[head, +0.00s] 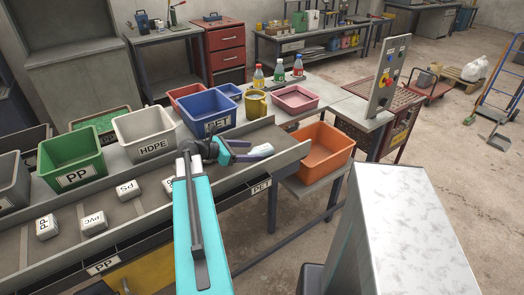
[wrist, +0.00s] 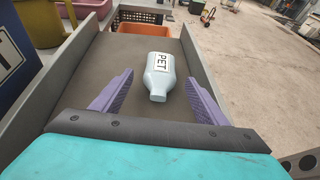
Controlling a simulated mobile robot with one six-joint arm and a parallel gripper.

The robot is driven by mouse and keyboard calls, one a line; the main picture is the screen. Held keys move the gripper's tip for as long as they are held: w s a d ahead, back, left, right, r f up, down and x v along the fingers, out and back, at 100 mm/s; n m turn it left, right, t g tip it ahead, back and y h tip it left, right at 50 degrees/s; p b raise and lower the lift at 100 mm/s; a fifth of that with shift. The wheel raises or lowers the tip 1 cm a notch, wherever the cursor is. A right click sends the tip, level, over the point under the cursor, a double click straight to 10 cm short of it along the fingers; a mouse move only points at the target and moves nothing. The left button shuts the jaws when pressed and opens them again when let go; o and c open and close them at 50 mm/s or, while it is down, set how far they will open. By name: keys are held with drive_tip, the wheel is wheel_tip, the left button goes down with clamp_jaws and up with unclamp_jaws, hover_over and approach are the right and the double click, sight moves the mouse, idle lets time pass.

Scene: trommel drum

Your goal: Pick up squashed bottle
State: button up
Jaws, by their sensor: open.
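The squashed bottle (wrist: 161,78) is pale blue-grey with a white PET label. It lies on the dark conveyor belt (wrist: 120,48) in the wrist view, its neck pointing back toward my gripper. My gripper (wrist: 159,76) is open, with its purple fingers apart on either side of the bottle's neck end and clear gaps on both sides. I cannot tell how high the fingers are above the belt. In the head view my gripper (head: 243,151) is over the right part of the belt, near the PET bin, and the bottle is hard to make out there.
Raised side rails (head: 285,160) border the belt. A blue PET bin (head: 208,112), a white HDPE bin (head: 145,133) and a green PP bin (head: 70,162) stand behind it. An orange bin (head: 322,150) sits past the belt's right end. Several labelled white blocks lie left on the belt.

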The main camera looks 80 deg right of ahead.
sight(255, 150)
drive_tip(key=shift+p+x, duration=0.3)
drive_tip(key=shift+x, duration=1.3)
drive_tip(key=c, duration=1.1)
drive_tip(key=shift+r, duration=0.2)
drive_tip(key=shift+c, duration=0.2)
drive_tip(key=shift+r+b, duration=0.3)
drive_tip(key=shift+r, duration=0.6)
wheel_tip(255, 150, up, 5)
drive_tip(key=shift+f+b, duration=0.1)
drive_tip(key=shift+b, duration=0.3)
drive_tip(key=w+a+b, duration=0.1)
drive_tip(key=w+a, duration=0.2)
drive_tip(key=w, duration=0.1)
drive_tip(key=w+a, duration=0.4)
drive_tip(key=w, duration=0.1)
drive_tip(key=w+a+b, duration=0.1)
drive_tip(key=w+a, duration=0.3)
drive_tip(key=w, duration=0.1)
drive_tip(key=shift+w+b, duration=0.2)
drive_tip(key=shift+b, duration=0.15)
